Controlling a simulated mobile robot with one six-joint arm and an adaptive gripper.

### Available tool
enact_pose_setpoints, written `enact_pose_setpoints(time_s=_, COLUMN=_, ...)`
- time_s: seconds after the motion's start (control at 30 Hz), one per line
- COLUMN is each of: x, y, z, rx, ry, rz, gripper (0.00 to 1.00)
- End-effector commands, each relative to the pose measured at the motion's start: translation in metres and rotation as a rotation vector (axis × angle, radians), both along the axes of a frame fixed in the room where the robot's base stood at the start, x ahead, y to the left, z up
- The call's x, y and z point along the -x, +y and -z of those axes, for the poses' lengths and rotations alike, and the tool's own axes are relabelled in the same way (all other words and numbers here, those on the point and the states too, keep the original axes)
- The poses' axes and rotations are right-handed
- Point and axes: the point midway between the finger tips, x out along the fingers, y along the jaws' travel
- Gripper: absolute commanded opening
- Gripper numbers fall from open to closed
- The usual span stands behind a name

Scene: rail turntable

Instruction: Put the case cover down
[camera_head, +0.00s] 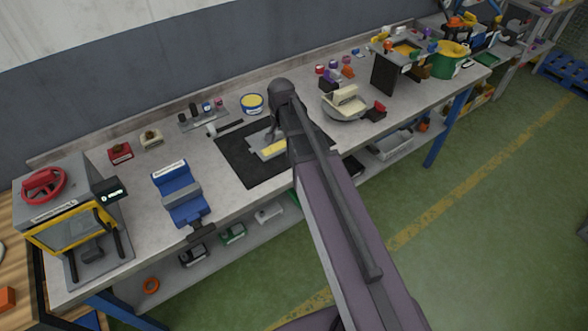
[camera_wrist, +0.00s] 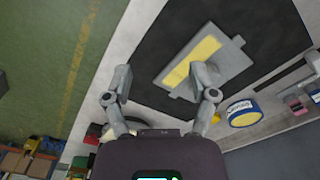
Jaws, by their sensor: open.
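The case cover, a flat grey plate with a yellow strip, lies on the black mat in the head view (camera_head: 256,140). It also shows in the wrist view (camera_wrist: 233,62). The black mat (camera_head: 235,165) is on the workbench. My gripper (camera_wrist: 164,84) is open, with nothing between its fingers. In the wrist view the right finger overlaps the cover's near edge in the picture; I cannot tell whether they touch. In the head view my arm hides the gripper and part of the mat.
A blue clamp-like fixture (camera_head: 184,196) and a yellow-framed machine (camera_head: 70,228) stand left on the workbench (camera_head: 130,180). A round yellow-and-blue tin (camera_head: 252,102) is behind the mat. A grey bowl-like holder (camera_head: 344,108) and a dark upright panel (camera_head: 384,76) are to the right.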

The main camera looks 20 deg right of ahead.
Motion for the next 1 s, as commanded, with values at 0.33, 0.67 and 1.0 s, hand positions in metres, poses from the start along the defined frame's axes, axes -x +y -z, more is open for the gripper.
enact_pose_setpoints(time_s=0.33, x=0.116, y=0.0, z=0.0, rx=0.001, ry=0.001, rz=-0.471, gripper=0.74)
enact_pose_setpoints(time_s=0.67, x=0.136, y=0.001, z=0.0, rx=0.001, ry=0.001, rz=-0.593, gripper=0.74)
enact_pose_setpoints(time_s=1.0, x=0.135, y=0.001, z=0.0, rx=0.001, ry=0.001, rz=-0.59, gripper=0.74)
